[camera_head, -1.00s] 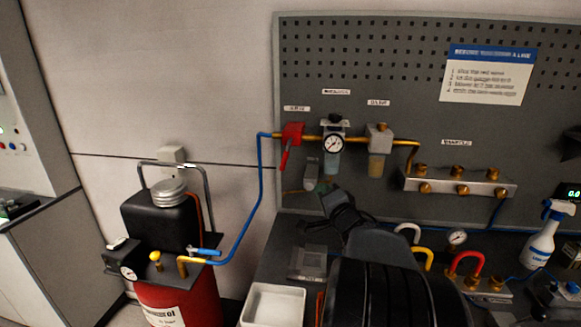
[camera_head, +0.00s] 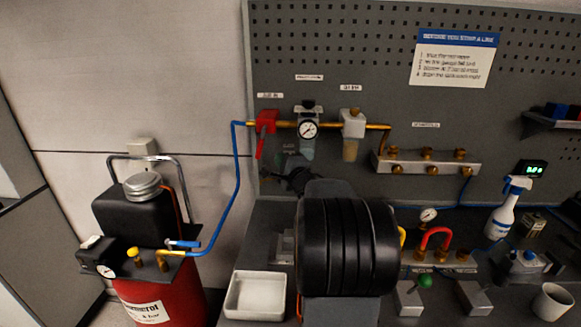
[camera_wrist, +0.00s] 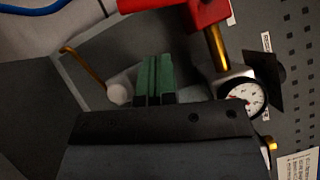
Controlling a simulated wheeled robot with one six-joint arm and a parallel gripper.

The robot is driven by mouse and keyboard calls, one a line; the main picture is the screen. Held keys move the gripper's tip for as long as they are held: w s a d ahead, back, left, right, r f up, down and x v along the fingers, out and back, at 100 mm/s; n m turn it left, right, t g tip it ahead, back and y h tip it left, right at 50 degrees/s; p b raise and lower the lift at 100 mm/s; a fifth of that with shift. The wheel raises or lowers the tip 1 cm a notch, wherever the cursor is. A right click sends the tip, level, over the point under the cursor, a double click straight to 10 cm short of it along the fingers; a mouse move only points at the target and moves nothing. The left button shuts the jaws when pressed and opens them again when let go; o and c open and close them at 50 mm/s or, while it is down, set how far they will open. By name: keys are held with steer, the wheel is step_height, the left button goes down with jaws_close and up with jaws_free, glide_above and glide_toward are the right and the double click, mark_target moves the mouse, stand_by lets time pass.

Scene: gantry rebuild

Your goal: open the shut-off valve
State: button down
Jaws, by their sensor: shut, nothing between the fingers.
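The red shut-off valve (camera_head: 266,121) is on the panel at the left end of a brass pipe. Its red lever (camera_head: 260,148) hangs down, slightly tilted, across the pipe's line. The valve also shows at the top of the wrist view (camera_wrist: 205,12), partly cut off. My gripper (camera_head: 292,180) is below and to the right of the lever, apart from it in the picture. In the wrist view its greenish fingers (camera_wrist: 155,77) are together with nothing between them. My arm hides part of the bench.
A regulator with a gauge (camera_head: 308,129) and a filter (camera_head: 352,124) sit right of the valve. A blue hose (camera_head: 237,190) runs down to the red tank (camera_head: 150,300). A white tray (camera_head: 256,295) is on the bench. A spray bottle (camera_head: 506,207) stands at right.

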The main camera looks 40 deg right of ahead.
mark_target(261, 144)
steer(key=shift+w+a+r+p, duration=0.1)
steer(key=shift+w+a+r, duration=0.2)
steer(key=shift+w, duration=0.35)
steer(key=shift+w+a+r+p, duration=0.1)
steer(key=shift+w+a, duration=0.3)
steer(key=shift+w, duration=0.3)
steer(key=shift+w+a+r+p, duration=0.1)
steer(key=shift+w+a+r, duration=0.2)
steer(key=shift+w, duration=0.35)
steer(key=shift+f, duration=0.1)
